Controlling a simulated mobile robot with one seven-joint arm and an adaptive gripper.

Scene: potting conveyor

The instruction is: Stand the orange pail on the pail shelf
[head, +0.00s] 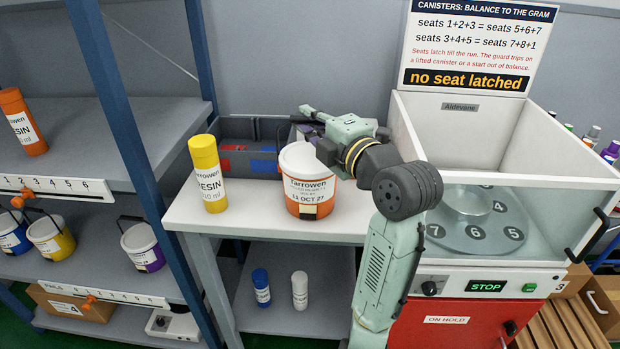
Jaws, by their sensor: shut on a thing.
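The orange pail (308,198) has a white lid and a label reading "Tarrowen" and "11 OCT 27". It is upright at the white bench (235,222); I cannot tell whether it rests on the top or hangs just above it. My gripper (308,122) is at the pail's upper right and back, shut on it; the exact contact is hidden. The pail shelf (110,272), with a "PAILS" number strip, is at the lower left. A blue pail (12,235), a yellow pail (50,238) and a purple pail (142,246) stand on it.
A yellow resin bottle (207,175) stands left of the orange pail. A blue rack post (130,130) rises between bench and shelf. A dark bin (235,135) is behind. The balance machine (470,130) is at right. The pail shelf has a gap between yellow and purple.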

